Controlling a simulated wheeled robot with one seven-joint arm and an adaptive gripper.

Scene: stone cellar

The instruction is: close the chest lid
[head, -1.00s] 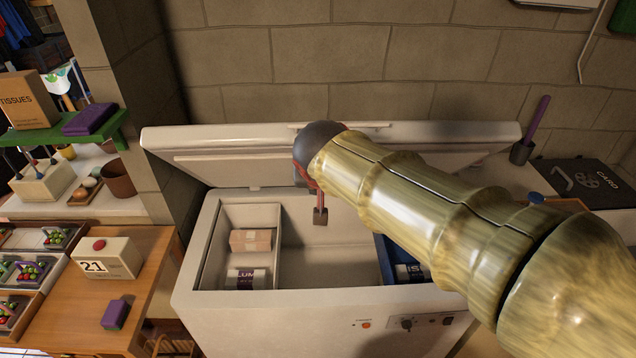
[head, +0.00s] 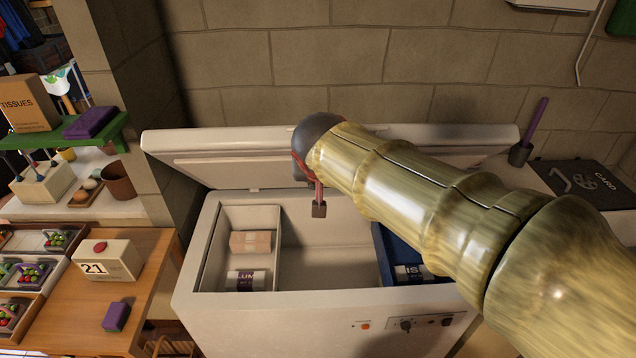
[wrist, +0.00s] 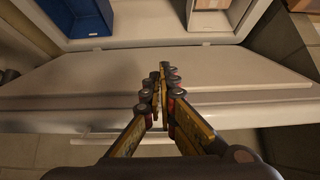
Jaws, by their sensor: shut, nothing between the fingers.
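The chest is a white chest freezer (head: 320,312) against the stone wall. Its lid (head: 230,144) stands open, tilted up at the back. My gripper (head: 319,208) points down in front of the lid's inner side in the head view, partly hidden by my arm. In the wrist view my gripper (wrist: 160,75) is shut and empty, its fingertips overlapping the lid's inner panel (wrist: 225,75). I cannot tell whether they touch it. My arm hides the right part of the lid and chest in the head view.
Inside the chest are a brown package (head: 250,242), a labelled can (head: 246,280) and a blue bin (head: 385,255). A wooden table (head: 145,275) with a calendar box (head: 106,261) stands left.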

